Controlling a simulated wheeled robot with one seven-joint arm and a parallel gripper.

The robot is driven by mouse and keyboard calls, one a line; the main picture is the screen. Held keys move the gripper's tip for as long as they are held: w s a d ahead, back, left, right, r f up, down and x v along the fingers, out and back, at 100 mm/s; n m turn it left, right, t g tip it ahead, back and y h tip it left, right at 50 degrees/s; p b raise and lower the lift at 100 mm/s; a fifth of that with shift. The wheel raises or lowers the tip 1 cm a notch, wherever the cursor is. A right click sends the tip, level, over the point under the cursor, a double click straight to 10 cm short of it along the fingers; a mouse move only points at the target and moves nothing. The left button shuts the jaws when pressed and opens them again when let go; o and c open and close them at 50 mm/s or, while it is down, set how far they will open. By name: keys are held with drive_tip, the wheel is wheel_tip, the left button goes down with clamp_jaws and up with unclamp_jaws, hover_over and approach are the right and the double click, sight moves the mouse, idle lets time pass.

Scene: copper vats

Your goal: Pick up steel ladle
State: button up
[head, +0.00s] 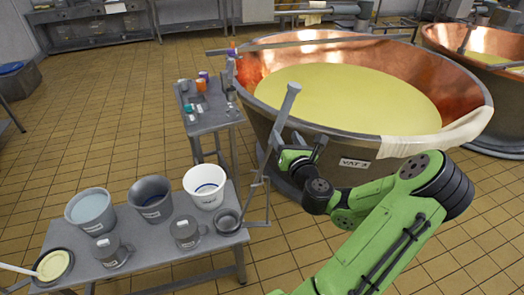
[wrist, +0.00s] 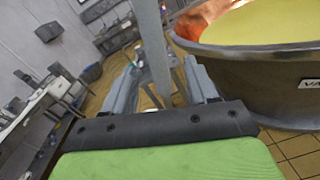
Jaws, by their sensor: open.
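The steel ladle (head: 280,119) has a long grey handle that rises, leaning right, beside the right end of the near table. Its dark round bowl (head: 228,221) appears to sit low at that table corner. My gripper (head: 279,148) is at the upper part of the handle, in front of the vat. In the wrist view the two grey fingers of my gripper (wrist: 160,78) are apart. The ladle handle (wrist: 154,48) stands upright in the gap between them; I cannot tell whether either finger touches it.
A thin metal frame (head: 267,203) stands at the table's right edge. The near table (head: 190,257) holds several buckets and jugs. A small side table (head: 212,122) with bottles is behind. The large copper vat (head: 462,98) is close on the right. Tiled floor is clear at left.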

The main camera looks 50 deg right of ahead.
sight(280, 129)
drive_tip(key=p+x, duration=0.1)
drive_tip(key=x, duration=0.5)
drive_tip(key=shift+w, duration=0.3)
drive_tip(key=shift+s, duration=0.15)
drive_tip(key=shift+c, duration=0.6)
drive_tip(key=shift+r, duration=0.1)
clamp_jaws()
